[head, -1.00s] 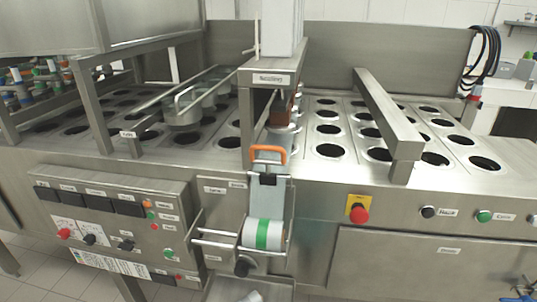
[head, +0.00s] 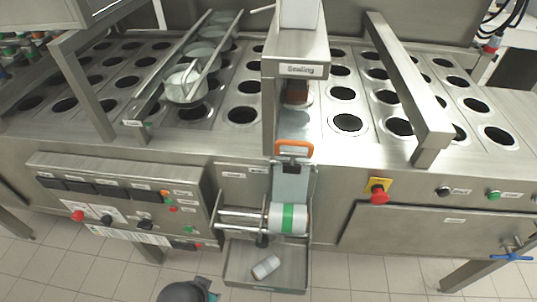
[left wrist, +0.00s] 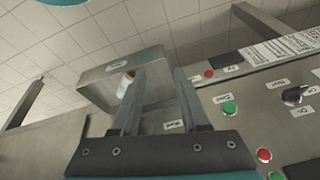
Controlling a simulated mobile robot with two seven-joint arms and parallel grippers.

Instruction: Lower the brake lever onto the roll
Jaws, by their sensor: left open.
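The roll (head: 287,218), white with a green band, sits on a holder on the front of the machine in the head view. A plate with an orange handle (head: 293,147) stands above it. Thin metal bars (head: 240,218) and a dark knob (head: 262,240) are at the roll's left. I cannot tell which part is the brake lever. My left gripper (left wrist: 155,80) is open and empty in the left wrist view, its fingers facing the machine's front and a metal tray (left wrist: 100,72). A dark part of my left arm shows at the head view's bottom edge. My right gripper is out of view.
The open tray (head: 238,270) below the roll holds a small pale cylinder (head: 265,267). A control panel (head: 125,200) with buttons projects left of the roll. A red stop button (head: 379,196) is to the right. Tiled floor is clear in front.

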